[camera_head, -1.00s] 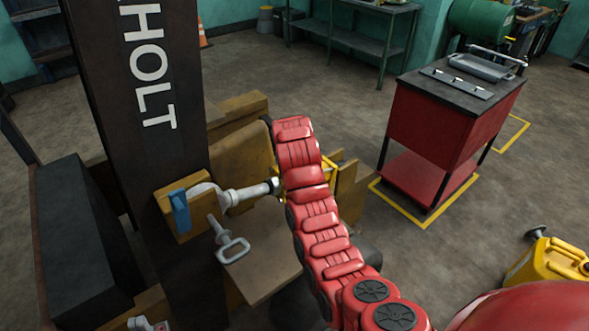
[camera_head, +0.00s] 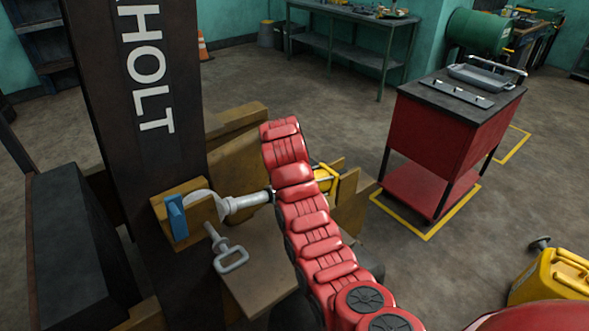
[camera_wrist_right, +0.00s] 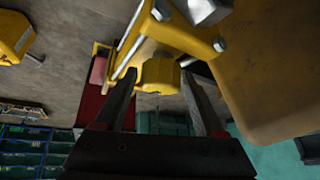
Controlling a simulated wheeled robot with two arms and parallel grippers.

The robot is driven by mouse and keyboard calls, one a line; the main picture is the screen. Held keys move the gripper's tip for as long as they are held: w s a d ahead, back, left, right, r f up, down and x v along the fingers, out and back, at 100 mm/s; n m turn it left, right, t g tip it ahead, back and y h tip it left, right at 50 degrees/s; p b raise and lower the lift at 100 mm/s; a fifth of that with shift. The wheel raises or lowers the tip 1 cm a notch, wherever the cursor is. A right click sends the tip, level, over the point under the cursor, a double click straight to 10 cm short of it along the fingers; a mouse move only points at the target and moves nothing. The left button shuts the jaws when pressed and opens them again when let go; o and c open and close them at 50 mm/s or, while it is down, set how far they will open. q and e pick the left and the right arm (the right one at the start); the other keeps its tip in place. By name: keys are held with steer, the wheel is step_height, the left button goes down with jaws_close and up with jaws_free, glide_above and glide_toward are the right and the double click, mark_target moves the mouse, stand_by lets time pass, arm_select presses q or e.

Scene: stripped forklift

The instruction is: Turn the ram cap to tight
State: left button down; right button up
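A yellow hexagonal cap (camera_wrist_right: 160,75) shows in the right wrist view, below a yellow bracket (camera_wrist_right: 180,35) with silver bolts and rods. I take it to be the ram cap. My right gripper (camera_wrist_right: 159,78) is open, with one dark finger on each side of the cap in the picture. Small gaps show beside the cap; I cannot tell how deep it sits between the fingers. In the head view my red right arm hides the gripper and cap, and only part of the yellow bracket (camera_head: 326,179) shows. My left gripper is not in view.
A dark mast (camera_head: 140,90) marked HOLT stands at left. A silver rod (camera_head: 245,203) and a handle (camera_head: 230,255) stick out beside it. A red cart (camera_head: 450,135) and a yellow can (camera_head: 555,275) stand at right, with open floor between.

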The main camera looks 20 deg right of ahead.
steer(key=shift+o, duration=0.4)
steer(key=b+v, duration=0.1)
steer(key=v, duration=0.2)
steer(key=shift+a, duration=0.1)
steer(key=p+v, duration=1.1)
steer(key=v, duration=0.3)
steer(key=shift+r, duration=0.2)
